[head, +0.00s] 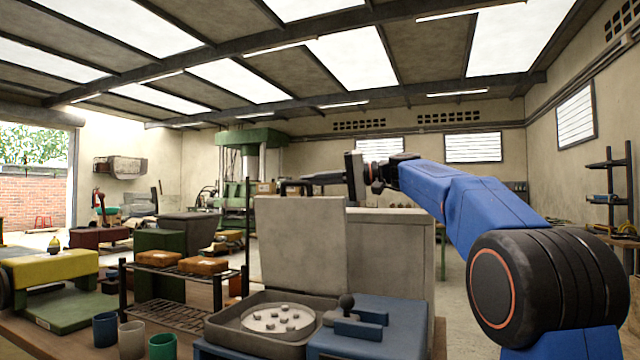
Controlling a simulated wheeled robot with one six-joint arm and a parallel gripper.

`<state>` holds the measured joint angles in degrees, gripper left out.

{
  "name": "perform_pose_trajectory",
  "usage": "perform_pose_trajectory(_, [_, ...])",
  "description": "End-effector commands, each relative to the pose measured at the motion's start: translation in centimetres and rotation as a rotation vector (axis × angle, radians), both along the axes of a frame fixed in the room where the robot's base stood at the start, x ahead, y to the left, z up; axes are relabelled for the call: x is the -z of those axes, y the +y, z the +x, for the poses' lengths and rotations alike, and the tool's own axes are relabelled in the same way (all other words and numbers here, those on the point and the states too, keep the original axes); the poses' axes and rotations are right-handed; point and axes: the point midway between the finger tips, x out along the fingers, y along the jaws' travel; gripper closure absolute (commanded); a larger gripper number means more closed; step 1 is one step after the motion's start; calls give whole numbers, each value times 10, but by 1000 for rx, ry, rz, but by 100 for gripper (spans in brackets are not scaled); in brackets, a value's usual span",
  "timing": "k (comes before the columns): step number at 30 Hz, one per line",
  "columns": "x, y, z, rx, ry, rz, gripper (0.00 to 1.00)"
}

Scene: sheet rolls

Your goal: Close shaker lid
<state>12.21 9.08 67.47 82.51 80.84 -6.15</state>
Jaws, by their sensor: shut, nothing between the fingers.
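The shaker is a blue body (385,318) with a grey open tray (225,325) on it. A pale round plate (277,320) with several small grey pieces shows inside the tray. A flat grey panel (300,245), which looks like the shaker lid, stands raised and nearly upright behind the tray. My gripper (290,185) is shut and empty. It points left in the picture, level with the panel's top edge. I cannot tell whether it touches the panel or is in front of or behind it.
A dark knob (346,302) on a blue block stands right of the tray. Three cups, blue (105,330), grey (132,340) and green (162,346), stand at the front left. A grey box (395,260) is behind the panel. A dark rack (185,318) holds brown blocks.

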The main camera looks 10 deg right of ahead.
Motion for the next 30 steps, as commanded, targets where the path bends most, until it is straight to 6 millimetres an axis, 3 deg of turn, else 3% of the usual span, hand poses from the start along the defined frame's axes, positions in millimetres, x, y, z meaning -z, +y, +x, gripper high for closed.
perform_pose_trajectory(3, [2,20,-28,-3,-77,-56,100])
perform_pose_trajectory(14, [32,73,-101,-5,-318,-231,100])
perform_pose_trajectory(20, [60,100,-139,-5,-458,-331,100])
perform_pose_trajectory(30, [128,139,-192,-5,-698,-508,100])
